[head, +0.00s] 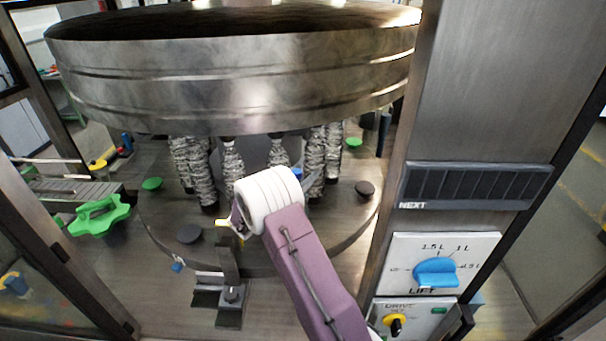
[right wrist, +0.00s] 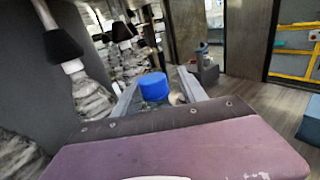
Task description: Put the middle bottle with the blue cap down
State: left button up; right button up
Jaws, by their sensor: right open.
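My right gripper (right wrist: 158,80) is open in the right wrist view, with one grey finger on each side of a blue cap (right wrist: 153,87). A visible gap remains between the cap and the right finger; whether the left finger touches it I cannot tell. The bottle's body is hidden behind the gripper in that view. In the head view a bit of blue cap (head: 297,172) shows just beyond my white wrist, which hides most of the gripper and whatever stands below it. My left gripper is in neither view.
A large metal drum (head: 240,85) hangs low over the round carousel plate (head: 330,240). Several wrinkled silvery columns (head: 204,175) stand between them. A green handle (head: 97,217) is at the left; a control panel with a blue lift knob (head: 436,272) is at the right.

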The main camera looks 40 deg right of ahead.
jog(key=shift+a, duration=0.1)
jog(key=shift+a+f+b, duration=0.2)
jog(key=shift+a+b, duration=0.15)
jog(key=b+v, duration=0.4)
jog(key=v, duration=0.7)
jog(key=shift+r, duration=0.25)
jog(key=shift+s, duration=0.1)
